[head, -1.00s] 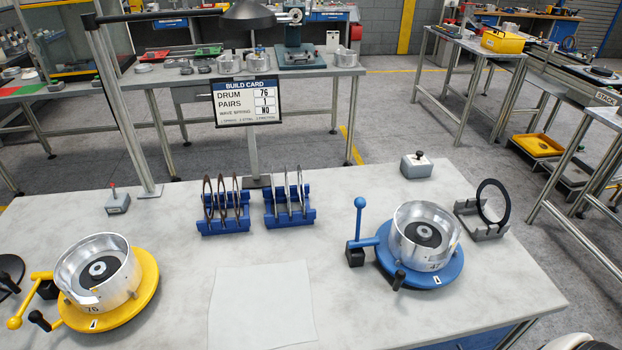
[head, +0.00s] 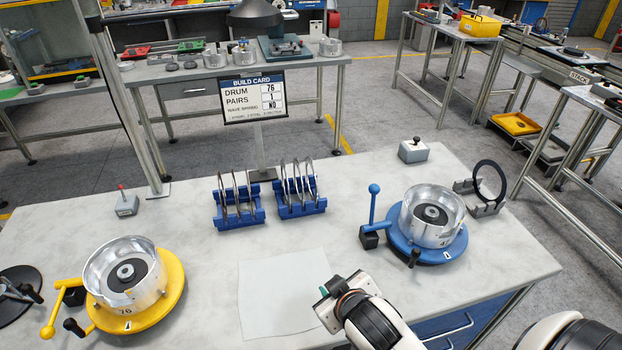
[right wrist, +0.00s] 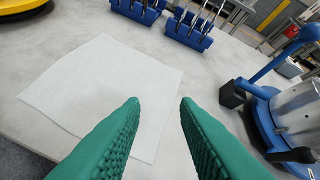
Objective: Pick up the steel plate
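Thin steel plates (head: 304,184) stand upright in the slots of the right blue rack (head: 302,209) in the middle of the table. They also show, cut off by the top edge, in the right wrist view (right wrist: 212,17). The left blue rack (head: 240,220) holds several thin upright rings that look darker and browner. My right gripper (head: 327,291) is over the table's front part, near the white sheet and well short of the racks. Its green fingers (right wrist: 160,101) are apart with nothing between them. My left gripper is not in view.
A white sheet (head: 283,295) lies flat. The yellow fixture (head: 168,300) with drum 76 is left; the blue fixture (head: 428,255) with a drum and upright handle is right. A black ring (head: 490,178) stands behind it. The build card (head: 253,98) reads drum 76, pairs 1.

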